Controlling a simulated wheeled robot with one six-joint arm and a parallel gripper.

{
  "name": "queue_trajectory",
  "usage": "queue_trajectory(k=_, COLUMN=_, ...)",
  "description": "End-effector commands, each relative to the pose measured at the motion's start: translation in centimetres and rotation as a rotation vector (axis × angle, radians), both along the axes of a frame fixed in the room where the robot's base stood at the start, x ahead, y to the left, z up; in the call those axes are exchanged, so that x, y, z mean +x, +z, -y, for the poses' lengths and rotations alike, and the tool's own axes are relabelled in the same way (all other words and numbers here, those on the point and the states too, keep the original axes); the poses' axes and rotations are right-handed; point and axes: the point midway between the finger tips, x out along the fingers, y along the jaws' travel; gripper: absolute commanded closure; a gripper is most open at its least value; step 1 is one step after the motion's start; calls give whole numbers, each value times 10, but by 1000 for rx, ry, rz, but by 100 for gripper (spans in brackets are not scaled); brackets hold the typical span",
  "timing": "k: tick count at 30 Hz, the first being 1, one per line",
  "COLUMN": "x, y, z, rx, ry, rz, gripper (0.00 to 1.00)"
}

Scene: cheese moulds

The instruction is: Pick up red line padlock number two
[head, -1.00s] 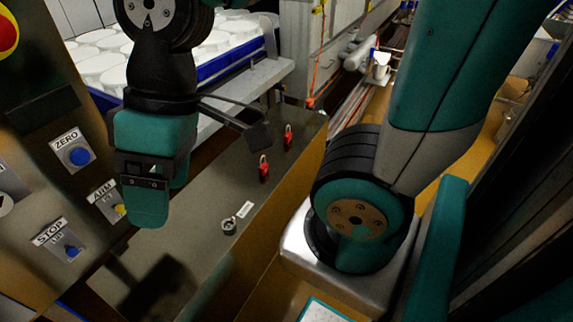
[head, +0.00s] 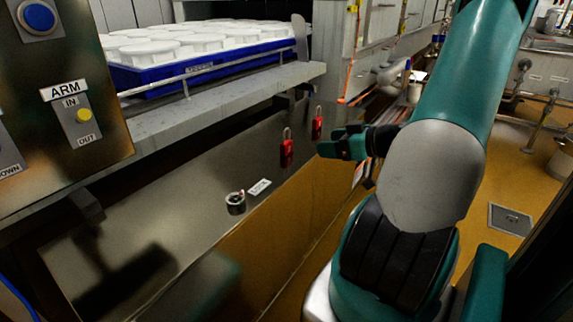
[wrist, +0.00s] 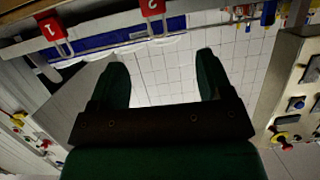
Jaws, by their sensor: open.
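Two red padlocks with upright shackles stand on the dark metal top: a nearer one (head: 287,148) and a farther one (head: 317,123) in the head view. In the wrist view they appear upside down at the top left. The left one (wrist: 51,29) seems to bear a 1. The one to its right, padlock number two (wrist: 152,8), seems to bear a 2 and is cut by the edge; it appears to be the nearer one. My gripper (head: 338,142) is open and empty, just right of both padlocks; its spread fingers (wrist: 162,68) also show in the wrist view.
A small round lock-like item (head: 236,203) and a white label (head: 259,187) lie nearer on the metal top. A blue tray (head: 190,72) of white moulds stands on the ledge behind. A control box (head: 75,110) rises at the left. Yellow floor lies open at the right.

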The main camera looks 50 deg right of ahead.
Motion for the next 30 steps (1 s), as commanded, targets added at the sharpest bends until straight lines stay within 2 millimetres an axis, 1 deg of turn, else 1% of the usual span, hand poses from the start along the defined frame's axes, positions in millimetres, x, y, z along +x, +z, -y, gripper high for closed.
queue_trajectory(k=1, x=-4, y=-7, z=6, rx=-7, ry=-23, rz=10, gripper=28)
queue_trajectory(k=2, x=-5, y=-9, z=8, rx=-12, ry=-28, rz=15, gripper=28)
queue_trajectory(k=4, x=0, y=-11, z=9, rx=-19, ry=-36, rz=19, gripper=28)
queue_trajectory(k=8, x=26, y=-18, z=6, rx=-19, ry=-29, rz=19, gripper=28)
queue_trajectory(k=15, x=78, y=-34, z=1, rx=-18, ry=-30, rz=18, gripper=28)
queue_trajectory(k=18, x=94, y=-38, z=0, rx=-18, ry=-30, rz=18, gripper=28)
queue_trajectory(k=21, x=104, y=-41, z=0, rx=-19, ry=-32, rz=17, gripper=28)
queue_trajectory(k=26, x=114, y=-44, z=-2, rx=-17, ry=-33, rz=16, gripper=28)
queue_trajectory(k=30, x=134, y=-49, z=-8, rx=-18, ry=-30, rz=18, gripper=28)
